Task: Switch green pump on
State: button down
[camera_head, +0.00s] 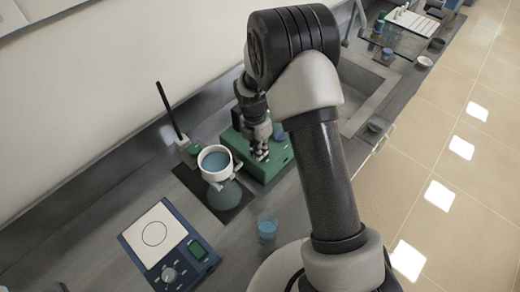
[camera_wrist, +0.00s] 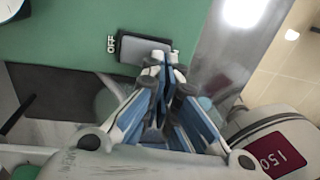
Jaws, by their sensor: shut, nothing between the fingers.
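The green pump (camera_head: 266,168) stands on the grey bench just right of the white funnel. My gripper (camera_head: 262,156) is over its top, partly hiding it. In the wrist view the pump's green face (camera_wrist: 75,40) fills the upper left. A dark grey rocker switch (camera_wrist: 137,47) sits on it, with "OFF" printed at its left end. The label at its right end is mostly hidden by my fingers. My gripper (camera_wrist: 164,58) is shut and empty, with its fingertips at the right part of the switch. I cannot tell whether they touch it or which way the rocker is tilted.
A white funnel (camera_head: 216,162) with blue liquid sits on a flask left of the pump, by a black stand rod (camera_head: 171,112). A beaker (camera_head: 267,228) stands in front. A blue scale-like device (camera_head: 167,245) is at lower left. A sink (camera_head: 362,92) lies behind my arm.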

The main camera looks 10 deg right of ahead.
jog(key=shift+s+d+f, duration=0.15)
jog(key=shift+s+f, duration=0.1)
jog(key=shift+f, duration=0.25)
jog(key=shift+w, duration=0.1)
jog(key=shift+w+a+r, duration=0.3)
jog(key=shift+w+a, duration=0.15)
jog(key=shift+w, duration=0.1)
jog(key=shift+r, duration=0.1)
